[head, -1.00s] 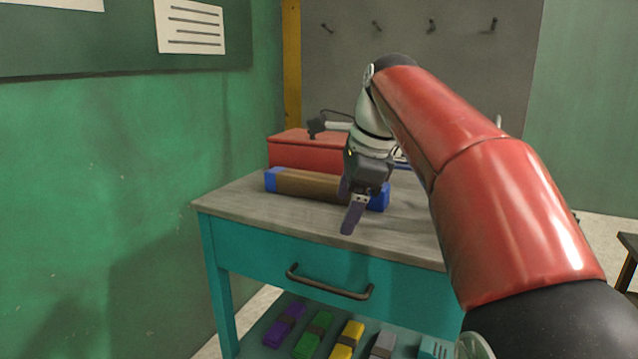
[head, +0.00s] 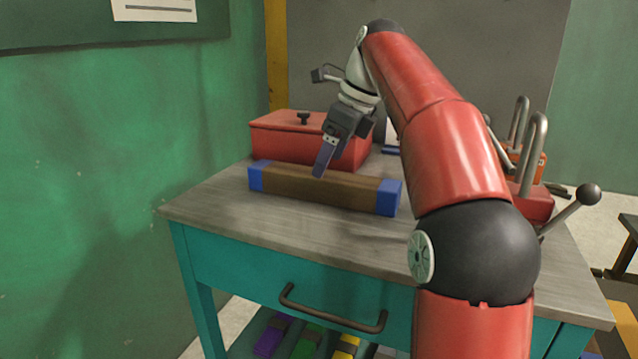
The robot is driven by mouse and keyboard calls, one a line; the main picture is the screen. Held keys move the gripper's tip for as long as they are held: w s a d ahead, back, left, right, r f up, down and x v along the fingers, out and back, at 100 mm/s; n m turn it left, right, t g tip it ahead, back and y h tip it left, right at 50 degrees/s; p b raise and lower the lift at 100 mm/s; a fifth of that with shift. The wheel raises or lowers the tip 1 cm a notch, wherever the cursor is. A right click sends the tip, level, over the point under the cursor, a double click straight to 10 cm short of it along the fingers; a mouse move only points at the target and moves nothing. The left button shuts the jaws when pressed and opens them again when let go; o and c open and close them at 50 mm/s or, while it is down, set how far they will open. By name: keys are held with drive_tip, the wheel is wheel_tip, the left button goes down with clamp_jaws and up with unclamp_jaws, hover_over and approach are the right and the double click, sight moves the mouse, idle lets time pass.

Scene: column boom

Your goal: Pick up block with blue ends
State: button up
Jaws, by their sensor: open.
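The block with blue ends (head: 290,187) is a long brown bar with a blue cap at each end. It lies on the grey top of the teal workbench (head: 230,225), in front of a red box. My gripper (head: 322,165) is open, pointing down at the middle of the block. One purple finger shows clearly in front of the block's top edge; the other is mostly hidden. I cannot tell whether the fingers touch the block. Nothing is seen held.
The red lidded box (head: 285,142) stands close behind the block. Red tools with grey handles (head: 535,155) and a black-knobbed lever (head: 588,195) are at the right. A drawer handle (head: 330,312) sticks out in front. Coloured blocks (head: 272,338) lie on the lower shelf. The benchtop's front is clear.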

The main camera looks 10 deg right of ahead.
drive_tip(key=b+x, duration=0.1)
drive_tip(key=x, duration=0.4)
drive_tip(key=shift+f+b, duration=0.2)
drive_tip(key=shift+b, duration=0.2)
drive_tip(key=shift+r, duration=0.1)
drive_tip(key=c, duration=1.4)
wheel_tip(320, 180, up, 8)
drive_tip(key=shift+w+p, duration=0.15)
drive_tip(key=shift+p, duration=0.95)
drive_tip(key=shift+a+r, duration=0.1)
drive_tip(key=shift+r, duration=0.85)
